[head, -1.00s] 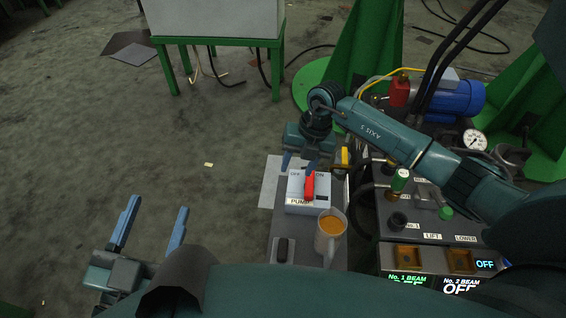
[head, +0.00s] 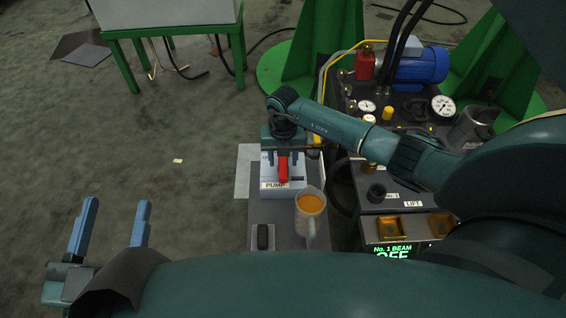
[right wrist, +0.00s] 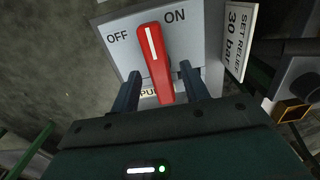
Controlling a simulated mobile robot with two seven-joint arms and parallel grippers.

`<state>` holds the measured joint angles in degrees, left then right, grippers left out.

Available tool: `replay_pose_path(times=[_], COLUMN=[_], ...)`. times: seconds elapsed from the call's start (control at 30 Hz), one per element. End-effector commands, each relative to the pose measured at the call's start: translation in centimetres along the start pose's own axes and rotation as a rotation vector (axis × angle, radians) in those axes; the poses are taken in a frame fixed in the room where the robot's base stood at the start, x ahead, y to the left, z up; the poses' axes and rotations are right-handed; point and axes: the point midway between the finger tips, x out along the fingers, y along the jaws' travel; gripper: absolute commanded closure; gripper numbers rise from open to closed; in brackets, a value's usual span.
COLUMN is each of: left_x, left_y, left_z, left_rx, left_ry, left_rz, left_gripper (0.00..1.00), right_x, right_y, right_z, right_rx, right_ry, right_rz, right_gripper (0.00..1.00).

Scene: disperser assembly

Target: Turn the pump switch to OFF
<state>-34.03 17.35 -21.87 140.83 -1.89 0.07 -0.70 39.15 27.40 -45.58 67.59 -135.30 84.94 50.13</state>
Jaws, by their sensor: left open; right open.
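The pump switch box (head: 272,188) is pale, with a red lever (head: 283,168) and a PUMP label. In the right wrist view the red lever (right wrist: 155,62) has a white line on its upper end, which lies between the words OFF at left and ON at right. My right gripper (head: 283,160) is open at the switch. In the right wrist view its fingers (right wrist: 158,76) stand on either side of the lever, with a gap visible at each side. My left gripper (head: 116,204) is open and empty over the floor at the left.
A cup of orange liquid (head: 311,207) stands on the grey surface just in front of the switch box. A black rocker (head: 263,237) is nearer. The hydraulic unit with gauges (head: 442,106) and blue motor (head: 420,66) is at right. The floor at left is mostly clear.

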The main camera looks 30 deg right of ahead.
Motion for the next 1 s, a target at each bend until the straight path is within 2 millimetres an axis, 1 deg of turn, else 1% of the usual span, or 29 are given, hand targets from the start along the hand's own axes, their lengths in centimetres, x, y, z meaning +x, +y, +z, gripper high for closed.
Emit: replay_pose_path(times=[0.03,0.1,0.37,0.47,0.9,0.93,1.0], left_x=[0.03,0.11,0.17,0.15,0.09,0.09,0.08], left_y=[-0.01,-0.03,0.07,0.11,0.16,0.15,0.15], left_z=[0.13,0.05,-0.55,-0.6,-0.33,-0.29,-0.18], left_rx=[-0.001,-0.003,-0.006,-0.005,-0.002,-0.002,-0.002], left_ry=[0.004,0.007,0.019,0.02,0.015,0.014,0.012], left_rz=[0.001,0.001,0.005,0.008,0.011,0.011,0.011], left_gripper=[0.44,0.44,0.44,0.44,0.44,0.44,0.44], right_x=[0.5,0.7,0.72,0.71,0.69,0.69,0.69], right_y=[0.0,0.0,0.0,0.01,0.0,0.0,0.0], right_z=[0.0,0.01,0.01,0.0,0.01,0.01,0.01], right_rx=[0.0,0.0,0.0,0.0,0.0,0.0,-0.001], right_ry=[0.0,0.0,0.0,0.0,0.0,0.0,0.0], right_rz=[0.001,0.001,0.001,0.001,0.001,0.001,0.0], right_gripper=[0.55,0.55,0.55,0.61,0.97,0.99,0.99])
